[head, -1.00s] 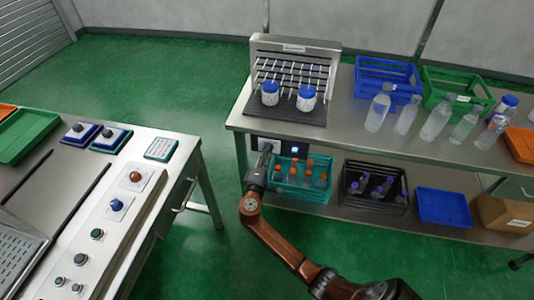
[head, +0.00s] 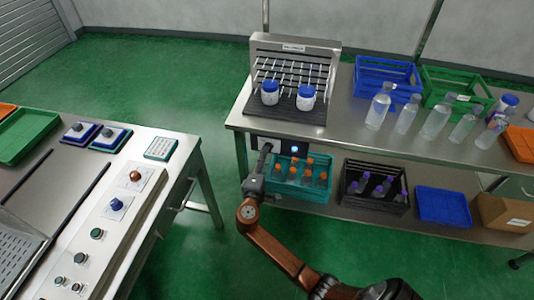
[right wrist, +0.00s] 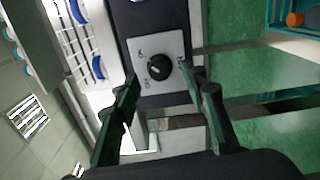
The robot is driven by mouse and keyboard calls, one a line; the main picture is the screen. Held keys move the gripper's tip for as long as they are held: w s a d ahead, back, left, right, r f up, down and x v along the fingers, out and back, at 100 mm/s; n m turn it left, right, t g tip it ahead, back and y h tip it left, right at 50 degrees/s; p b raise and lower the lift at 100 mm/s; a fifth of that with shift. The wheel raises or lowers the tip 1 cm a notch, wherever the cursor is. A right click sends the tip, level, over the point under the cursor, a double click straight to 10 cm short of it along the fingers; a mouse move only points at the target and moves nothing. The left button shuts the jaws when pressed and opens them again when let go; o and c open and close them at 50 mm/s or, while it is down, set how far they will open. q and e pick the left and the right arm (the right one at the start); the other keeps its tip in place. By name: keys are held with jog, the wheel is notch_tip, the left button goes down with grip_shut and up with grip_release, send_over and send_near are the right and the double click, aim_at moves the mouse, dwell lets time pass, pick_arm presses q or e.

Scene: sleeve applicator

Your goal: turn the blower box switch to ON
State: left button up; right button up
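The blower box (head: 280,144) is a dark box under the left end of the back table's top, with a small blue light (head: 295,149) on its front. In the right wrist view its switch is a round black knob (right wrist: 159,67) on a pale plate (right wrist: 146,50) with small lettering. I cannot tell which label the knob points at. My right gripper (head: 265,150) is in front of the box. In the right wrist view its two fingers (right wrist: 162,78) are apart, one on each side of the knob, with nothing seen between them; contact is not visible. My left gripper is not in view.
A teal crate (head: 303,189) of orange-capped bottles stands on the lower shelf, close to the right of my gripper. A black crate (head: 372,203) and a blue tray (head: 443,207) are further right. A control table (head: 150,220) is at left, with green floor between.

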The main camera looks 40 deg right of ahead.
jog(key=v, duration=0.9)
